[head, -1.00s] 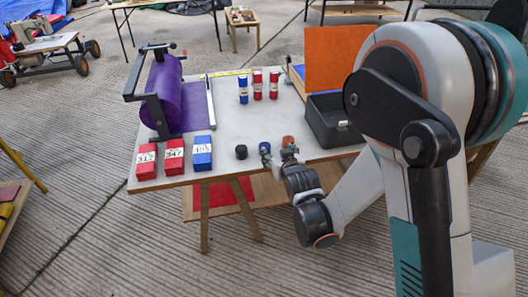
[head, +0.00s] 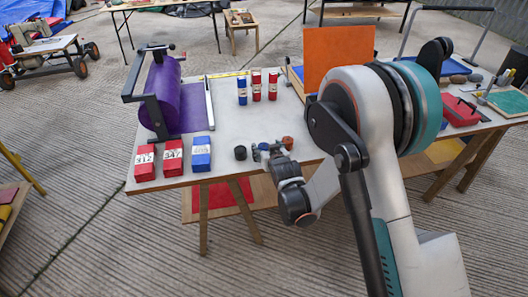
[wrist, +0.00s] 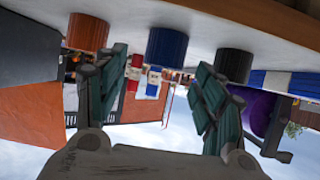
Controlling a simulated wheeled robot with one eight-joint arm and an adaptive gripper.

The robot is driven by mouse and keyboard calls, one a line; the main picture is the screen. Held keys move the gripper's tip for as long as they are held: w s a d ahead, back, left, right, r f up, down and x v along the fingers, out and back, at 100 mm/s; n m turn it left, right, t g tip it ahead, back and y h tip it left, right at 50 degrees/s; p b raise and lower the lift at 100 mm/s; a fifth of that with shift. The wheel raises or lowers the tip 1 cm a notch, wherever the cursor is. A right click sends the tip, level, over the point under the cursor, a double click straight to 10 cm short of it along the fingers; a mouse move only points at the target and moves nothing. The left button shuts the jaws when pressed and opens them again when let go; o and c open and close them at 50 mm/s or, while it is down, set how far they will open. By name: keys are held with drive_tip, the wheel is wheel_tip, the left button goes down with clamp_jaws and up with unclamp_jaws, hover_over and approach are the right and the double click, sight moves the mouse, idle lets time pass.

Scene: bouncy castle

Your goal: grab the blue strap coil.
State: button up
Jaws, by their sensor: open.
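The blue strap coil (head: 264,146) stands near the front edge of the white-topped table (head: 232,122), between a black coil (head: 240,153) and an orange-brown coil (head: 287,142). My gripper (head: 267,152) is low at the table's front edge, in front of the blue coil and partly hiding it. The upside-down wrist view shows the blue coil (wrist: 167,46) in the gap between my open, empty fingers (wrist: 162,62), seemingly beyond the tips. There the orange coil (wrist: 87,32) is beside the left finger and the black coil (wrist: 234,65) beside the right.
Red and blue numbered boxes (head: 173,156) stand at the table's left front, with a purple roll (head: 163,97) in a stand behind. Several small red and blue packs (head: 256,86) stand farther back. An orange panel (head: 338,55) rises behind my arm. Another table (head: 473,125) is at right.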

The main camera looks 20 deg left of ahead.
sight(264, 147)
drive_tip(key=b+x, duration=0.1)
drive_tip(key=x, duration=0.3)
drive_tip(key=shift+a+f+b, duration=0.15)
drive_tip(key=shift+f+b, duration=0.15)
drive_tip(key=shift+b, duration=0.1)
drive_tip(key=shift+r, duration=0.1)
drive_tip(key=c, duration=1.2)
drive_tip(key=shift+r, duration=0.15)
